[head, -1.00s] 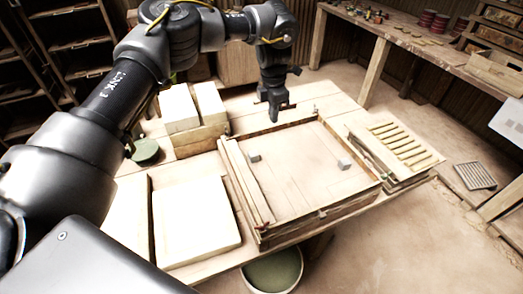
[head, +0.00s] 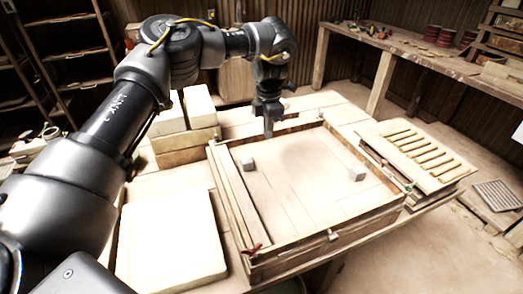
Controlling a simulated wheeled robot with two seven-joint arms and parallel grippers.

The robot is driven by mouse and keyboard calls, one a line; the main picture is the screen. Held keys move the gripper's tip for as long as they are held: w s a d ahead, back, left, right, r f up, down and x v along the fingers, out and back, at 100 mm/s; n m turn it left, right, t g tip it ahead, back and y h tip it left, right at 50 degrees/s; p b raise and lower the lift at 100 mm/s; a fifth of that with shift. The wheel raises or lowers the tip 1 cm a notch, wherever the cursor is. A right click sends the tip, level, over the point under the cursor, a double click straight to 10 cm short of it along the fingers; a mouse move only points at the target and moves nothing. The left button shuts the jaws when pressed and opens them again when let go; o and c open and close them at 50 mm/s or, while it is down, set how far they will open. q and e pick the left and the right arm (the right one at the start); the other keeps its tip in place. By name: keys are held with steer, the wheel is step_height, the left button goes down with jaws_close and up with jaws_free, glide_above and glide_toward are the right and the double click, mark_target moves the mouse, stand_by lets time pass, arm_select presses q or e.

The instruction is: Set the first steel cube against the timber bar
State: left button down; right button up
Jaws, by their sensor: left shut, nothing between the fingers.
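Two small grey steel cubes sit on the floor of a shallow wooden tray (head: 310,190) in the head view. One cube (head: 248,164) is at the back left, near a long timber bar (head: 232,190) along the tray's left side, with a narrow strip of floor seeming to show between them. The other cube (head: 357,172) is near the right side, well away from the bar. My left gripper (head: 268,131) is shut and empty, pointing down above the tray's back edge, behind and slightly right of the left cube. My right gripper is out of view.
Pale blocks (head: 184,125) are stacked behind the tray at left, and a pale slab (head: 172,240) lies left of it. A slatted rack (head: 420,150) stands at right. A bench (head: 410,48) with spools runs behind. The tray's middle is clear.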

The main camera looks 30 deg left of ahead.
mark_target(256, 165)
arm_select(q)
step_height(256, 165, down, 10)
steer(key=shift+r+p, duration=0.2)
steer(key=shift+p, duration=0.3)
steer(key=shift+s+a+p, duration=0.55)
steer(key=shift+s+a, duration=0.5)
steer(key=shift+s+a+f, duration=0.1)
steer(key=shift+s+a, duration=0.2)
steer(key=shift+s, duration=0.1)
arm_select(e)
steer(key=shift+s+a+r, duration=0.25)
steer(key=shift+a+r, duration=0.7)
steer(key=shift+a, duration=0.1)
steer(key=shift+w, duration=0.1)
